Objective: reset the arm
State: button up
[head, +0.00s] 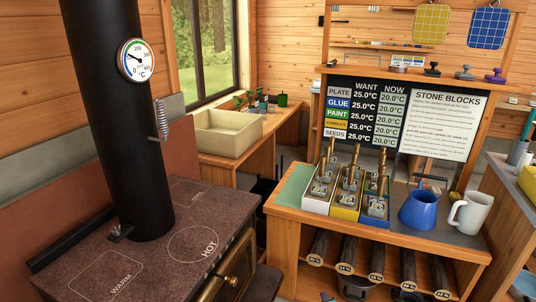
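My gripper and arm do not show in the head view, so I cannot see how the arm is posed or whether the gripper holds anything. The task names no other object.
A stove (150,225) with a black pipe (115,110) fills the left. A wooden bench (285,218) holds boxes of stamps, a blue jug (419,210) and a pale mug (470,214). Logs (376,262) lie below. A basin (228,134) sits under the window.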

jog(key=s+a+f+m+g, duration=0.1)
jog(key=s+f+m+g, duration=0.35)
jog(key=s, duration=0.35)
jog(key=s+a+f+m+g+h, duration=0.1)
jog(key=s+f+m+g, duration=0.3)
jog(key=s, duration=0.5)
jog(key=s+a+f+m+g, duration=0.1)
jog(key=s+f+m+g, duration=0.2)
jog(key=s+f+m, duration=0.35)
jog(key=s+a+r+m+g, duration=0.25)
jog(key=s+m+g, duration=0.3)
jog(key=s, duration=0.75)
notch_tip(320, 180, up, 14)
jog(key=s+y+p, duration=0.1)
jog(key=p, duration=1.1)
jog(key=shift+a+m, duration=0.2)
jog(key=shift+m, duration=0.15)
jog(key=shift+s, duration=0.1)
